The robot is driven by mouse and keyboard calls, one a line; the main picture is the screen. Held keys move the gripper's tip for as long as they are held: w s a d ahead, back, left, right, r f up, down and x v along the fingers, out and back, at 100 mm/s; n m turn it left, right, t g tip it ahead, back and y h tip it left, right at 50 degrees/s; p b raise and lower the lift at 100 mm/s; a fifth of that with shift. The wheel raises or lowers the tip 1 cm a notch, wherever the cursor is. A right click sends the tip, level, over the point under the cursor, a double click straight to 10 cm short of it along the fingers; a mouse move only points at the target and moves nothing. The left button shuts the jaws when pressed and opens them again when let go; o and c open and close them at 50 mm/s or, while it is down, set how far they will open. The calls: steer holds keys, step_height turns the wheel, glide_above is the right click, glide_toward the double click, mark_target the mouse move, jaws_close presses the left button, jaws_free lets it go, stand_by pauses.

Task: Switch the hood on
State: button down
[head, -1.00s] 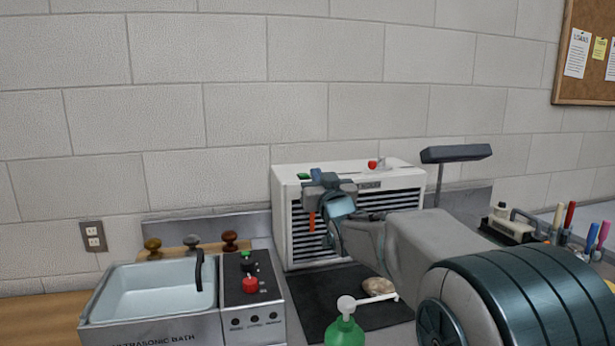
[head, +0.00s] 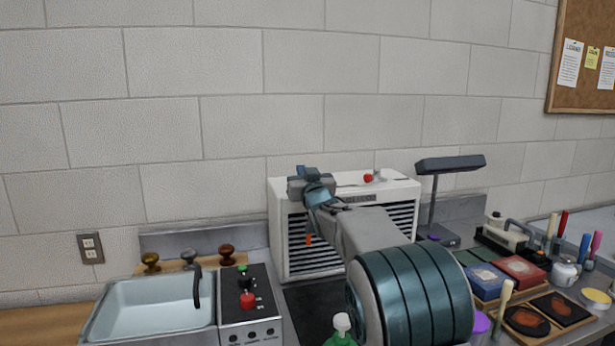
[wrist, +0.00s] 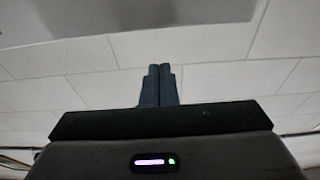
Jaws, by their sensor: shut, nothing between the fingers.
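The hood (head: 400,190) is a white box with a dark louvred front, standing against the wall at the back of the bench. A red button (head: 368,178) sits on its top, right of the middle. No green button shows on its top now; my gripper covers the left part of that top. An orange strip (head: 308,240) hangs before the louvres. My gripper (head: 301,171) is over the hood's top left edge; I cannot tell whether it touches. In the wrist view its two dark fingers (wrist: 158,84) are together, with nothing between them.
An ultrasonic bath (head: 108,312) with its own green and red controls stands at left, with several knobs behind it. A green bottle (head: 341,335) is in front. A dark lamp (head: 450,163) stands right of the hood. Boxes and jars crowd the right bench.

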steer(key=shift+s+d+f, duration=0.1)
steer(key=shift+s+f, duration=0.05)
steer(key=shift+f, duration=0.85)
steer(key=shift+s+f, duration=0.15)
steer(key=shift+f, duration=0.85)
steer(key=shift+f, duration=0.1)
steer(key=shift+d+f+b, duration=0.1)
steer(key=shift+f+b, duration=0.4)
steer(key=shift+b, duration=0.7)
steer(key=shift+s+d+r+p, duration=0.15)
steer(key=shift+r+p, duration=0.15)
steer(key=shift+r, duration=0.55)
steer(key=shift+s+a+r+p, duration=0.1)
steer(key=shift+r+p, duration=0.2)
steer(key=shift+r, duration=0.5)
steer(key=shift+s+d+r+p, duration=0.15)
steer(key=shift+r+p, duration=0.15)
steer(key=shift+r, duration=0.55)
steer(key=s+d+f+b, duration=0.2)
steer(key=s+f, duration=0.3)
steer(key=s, duration=0.3)
steer(key=shift+s+d+b, duration=0.2)
steer(key=shift+b, duration=0.4)
steer(key=shift+r, duration=0.1)
